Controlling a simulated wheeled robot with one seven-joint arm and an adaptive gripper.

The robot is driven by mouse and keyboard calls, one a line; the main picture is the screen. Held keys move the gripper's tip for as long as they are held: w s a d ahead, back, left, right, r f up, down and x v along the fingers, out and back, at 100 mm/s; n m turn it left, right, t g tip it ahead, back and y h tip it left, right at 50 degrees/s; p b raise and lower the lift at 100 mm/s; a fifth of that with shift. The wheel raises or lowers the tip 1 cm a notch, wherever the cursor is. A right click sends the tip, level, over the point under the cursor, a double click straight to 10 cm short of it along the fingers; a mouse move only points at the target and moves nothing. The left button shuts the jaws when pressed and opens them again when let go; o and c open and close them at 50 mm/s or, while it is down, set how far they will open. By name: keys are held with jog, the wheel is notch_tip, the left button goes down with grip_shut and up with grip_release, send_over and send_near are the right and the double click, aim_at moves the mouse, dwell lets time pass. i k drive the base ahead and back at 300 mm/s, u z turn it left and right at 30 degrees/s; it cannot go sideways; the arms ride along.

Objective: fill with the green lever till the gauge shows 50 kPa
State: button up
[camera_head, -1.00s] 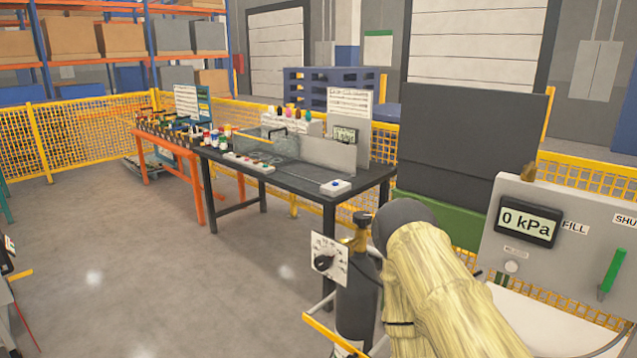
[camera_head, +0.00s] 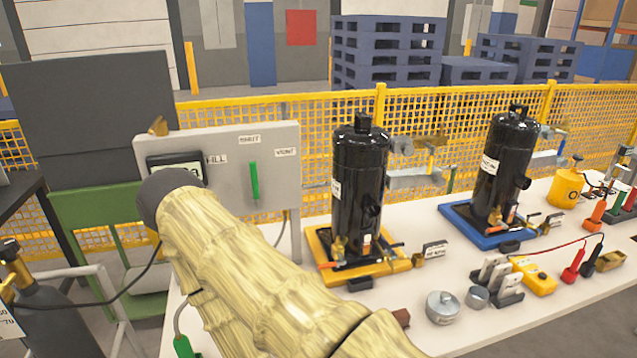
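The green lever (camera_head: 254,180) stands upright on a grey panel (camera_head: 225,185), just below the SHUT label (camera_head: 249,140). The FILL label (camera_head: 217,159) is to its left and the VENT label (camera_head: 285,152) to its right. The dark gauge (camera_head: 165,160) is at the panel's left. My arm covers most of its display, so its reading cannot be read now. My sleeved arm crosses the front of the view from the bottom right to a dark rounded end below the gauge. My gripper's fingers do not show.
A black tank (camera_head: 360,185) stands on a yellow tray (camera_head: 400,264), and another (camera_head: 502,165) on a blue tray (camera_head: 462,222). Several small tools and a yellow meter (camera_head: 533,277) lie on the white tabletop (camera_head: 590,318). A grey cylinder (camera_head: 45,320) stands at lower left.

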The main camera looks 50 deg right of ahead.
aim_at(253, 165)
jog(key=z, duration=0.6)
jog(key=k, duration=0.9)
jog(key=i, duration=0.5)
